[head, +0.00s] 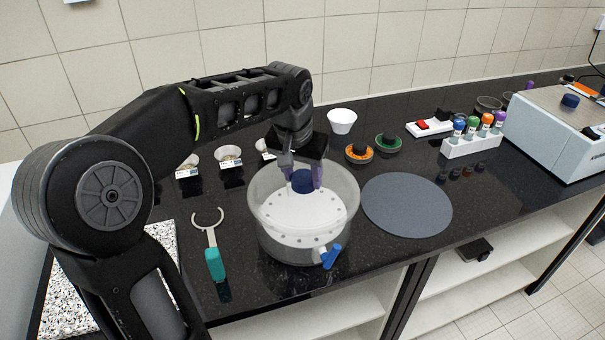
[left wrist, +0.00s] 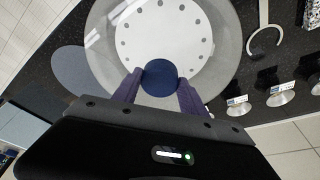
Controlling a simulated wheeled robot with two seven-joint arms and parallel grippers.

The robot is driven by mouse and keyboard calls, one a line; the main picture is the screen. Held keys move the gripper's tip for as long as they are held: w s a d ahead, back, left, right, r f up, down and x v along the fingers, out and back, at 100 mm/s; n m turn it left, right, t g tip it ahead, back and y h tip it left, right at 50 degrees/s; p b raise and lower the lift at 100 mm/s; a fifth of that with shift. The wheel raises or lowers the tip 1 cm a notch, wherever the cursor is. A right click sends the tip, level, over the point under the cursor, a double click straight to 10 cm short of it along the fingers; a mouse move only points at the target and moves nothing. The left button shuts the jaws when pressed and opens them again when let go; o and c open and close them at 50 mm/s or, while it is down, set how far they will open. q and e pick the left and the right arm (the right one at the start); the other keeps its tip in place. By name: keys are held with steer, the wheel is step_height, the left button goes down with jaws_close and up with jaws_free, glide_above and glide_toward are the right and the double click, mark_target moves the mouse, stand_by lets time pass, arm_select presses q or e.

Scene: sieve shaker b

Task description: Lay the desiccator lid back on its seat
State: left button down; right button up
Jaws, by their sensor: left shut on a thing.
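The desiccator (head: 305,240) is a clear glass bowl with a white perforated plate inside and a blue stopcock (head: 331,256) at its front right. My left gripper (head: 303,181) points down over the bowl and is shut on the dark blue knob (head: 302,183) of the clear lid. The knob (left wrist: 160,76) also shows between the fingers (left wrist: 157,92) in the left wrist view. The lid's glass (left wrist: 103,42) is see-through and overlaps the bowl, so I cannot tell whether its rim touches the seat. My right gripper is out of view.
A round grey mat (head: 407,205) lies bare right of the bowl. A teal-handled tool (head: 213,250) lies to its left. Small dishes (head: 229,157), a white cup (head: 342,121), orange (head: 359,153) and green (head: 388,142) round items and a vial rack (head: 472,145) stand behind.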

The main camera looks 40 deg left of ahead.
arm_select(q)
steer(key=shift+r, duration=0.1)
steer(key=c, duration=0.6)
jaws_free()
steer(key=shift+o, duration=0.2)
steer(key=shift+r+p, duration=2.75)
steer(key=shift+r, duration=0.75)
